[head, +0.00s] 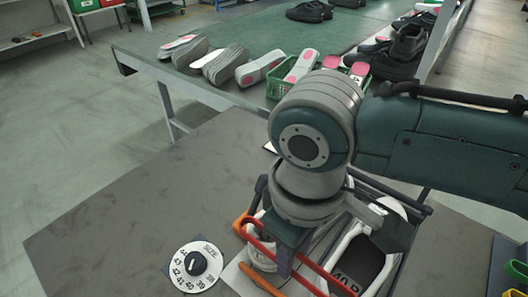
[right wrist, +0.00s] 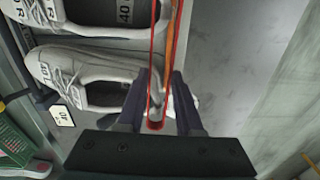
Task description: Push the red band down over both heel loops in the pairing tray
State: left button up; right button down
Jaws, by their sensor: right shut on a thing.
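Two pale grey-white shoes lie side by side in the pairing tray (head: 234,276), whose pale edge shows left of my gripper. In the right wrist view the shoes are an upper one (right wrist: 88,14) and a lower one (right wrist: 62,66), heels toward my gripper. My right gripper (head: 284,262) is shut on the red band (head: 315,269) at the heel end. In the right wrist view the red band (right wrist: 153,60) runs as two stretched strands from between the fingers past both heels. The heel loops are largely hidden by band and fingers. My left gripper is out of view.
An orange strip (head: 262,281) lies beside the band. A size dial (head: 196,266) sits left on the grey table (head: 110,215). The table's left part is clear.

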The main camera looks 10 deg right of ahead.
jog(key=shift+f+b, duration=0.4)
jog(key=shift+f, duration=0.15)
dwell(0.4)
jog(key=shift+c, duration=2.4)
grip_release()
jog(key=shift+r, duration=0.15)
notch_tip(320, 180, up, 9)
jog(key=p, duration=1)
